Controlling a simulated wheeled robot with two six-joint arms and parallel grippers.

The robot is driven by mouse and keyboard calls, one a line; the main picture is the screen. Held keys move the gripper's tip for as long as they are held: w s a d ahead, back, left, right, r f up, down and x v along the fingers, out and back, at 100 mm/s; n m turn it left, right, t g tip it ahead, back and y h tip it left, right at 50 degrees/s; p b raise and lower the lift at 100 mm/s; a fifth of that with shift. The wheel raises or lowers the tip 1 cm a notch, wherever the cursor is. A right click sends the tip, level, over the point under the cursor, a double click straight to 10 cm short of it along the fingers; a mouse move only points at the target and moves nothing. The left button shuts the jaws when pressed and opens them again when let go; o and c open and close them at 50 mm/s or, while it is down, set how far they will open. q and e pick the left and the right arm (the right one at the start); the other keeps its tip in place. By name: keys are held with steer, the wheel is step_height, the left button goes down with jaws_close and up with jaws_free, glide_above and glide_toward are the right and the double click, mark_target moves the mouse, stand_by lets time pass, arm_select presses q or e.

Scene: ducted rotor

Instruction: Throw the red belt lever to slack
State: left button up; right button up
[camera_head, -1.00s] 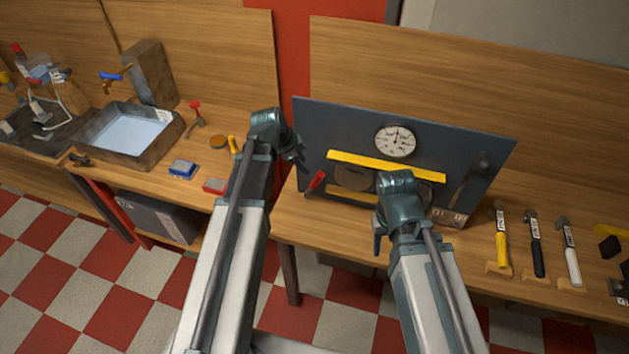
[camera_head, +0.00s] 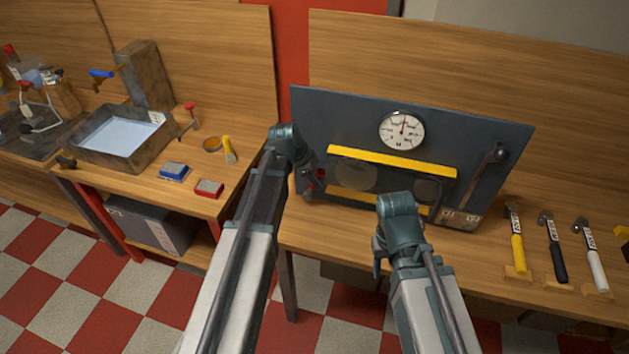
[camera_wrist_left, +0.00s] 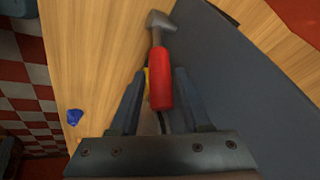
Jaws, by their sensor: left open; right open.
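The red belt lever (camera_head: 320,176) stands at the lower left of the dark panel (camera_head: 470,140). In the left wrist view its red handle (camera_wrist_left: 160,90) lies between the two fingers, with a grey metal end beyond it. My left gripper (camera_head: 309,184) is open around the handle; I cannot tell whether a finger touches it. In the wrist view the open left gripper (camera_wrist_left: 158,85) shows both fingers apart. My right gripper (camera_head: 378,262) is open and empty in front of the panel's lower edge. My left gripper partly hides the lever in the head view.
The panel carries a round gauge (camera_head: 402,130) and yellow guard bars (camera_head: 390,161). Several hammers, one with a yellow handle (camera_head: 517,250), stand to the right. A gap separates the benches.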

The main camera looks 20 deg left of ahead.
arm_select(q)
jaws_close()
stand_by(1.4)
